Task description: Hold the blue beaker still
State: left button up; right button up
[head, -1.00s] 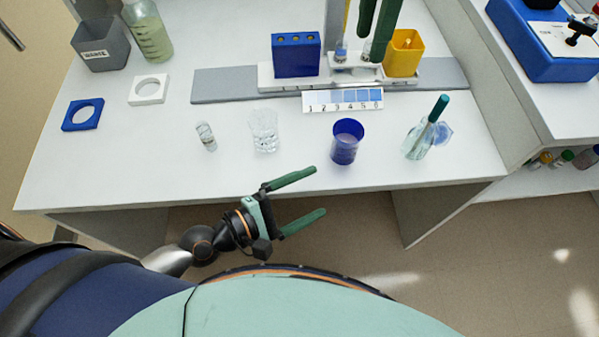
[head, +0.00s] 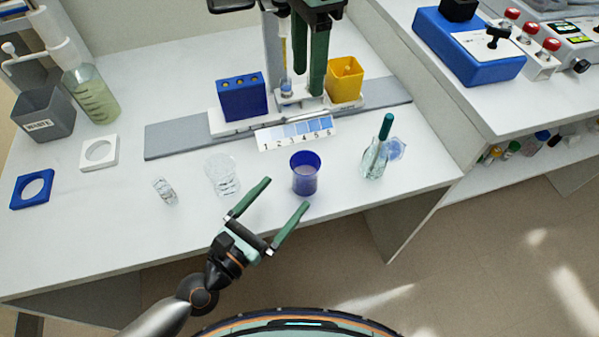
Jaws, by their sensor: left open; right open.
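The blue beaker (head: 304,174) stands upright on the white bench near its front edge, open at the top. My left gripper (head: 287,193) is open and empty in front of the beaker and to its left. Its fingers point toward the beaker; one tip is left of it, the other just below its base in the picture. I cannot tell whether that tip touches it. My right gripper (head: 310,90) points down at the back of the bench, beside a small white holder with a blue-filled vial (head: 287,88); its jaws look open and empty.
A clear glass beaker (head: 222,176) and a small vial (head: 165,190) stand left of the blue beaker. A flask (head: 375,160) with a teal-topped rod stands right. A numbered colour card (head: 296,133), blue block (head: 241,97) and yellow cup (head: 345,80) are behind.

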aim_at(296, 181)
pick_arm(q)
jog(key=x, duration=0.8)
jog(key=shift+w+d, duration=0.15)
jog(key=shift+d, duration=0.05)
jog(key=c, duration=1.4)
